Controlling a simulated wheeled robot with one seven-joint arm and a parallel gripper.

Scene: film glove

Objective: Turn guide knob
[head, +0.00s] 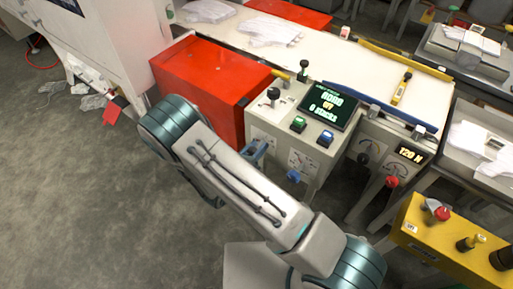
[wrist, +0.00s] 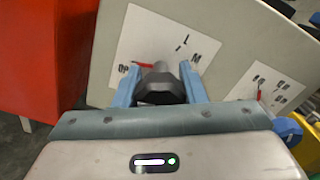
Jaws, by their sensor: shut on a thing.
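The guide knob (wrist: 160,90) is dark and faceted, on the front of a beige control box (head: 318,155). In the wrist view my gripper (wrist: 160,72) has its two blue fingers on either side of this knob, shut on it. A white label (wrist: 165,40) with black marks lies behind the knob, and a red pointer (wrist: 148,65) shows just above it. In the head view my gripper (head: 257,152) is at the box's front left, and my arm and gripper hide the knob.
A blue knob (head: 293,176) sits to the right on the same front; it also shows in the wrist view (wrist: 288,130). A red cabinet (head: 205,78) stands close on the left. A lit screen (head: 326,106) and buttons top the box. A yellow box (head: 450,245) stands front right.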

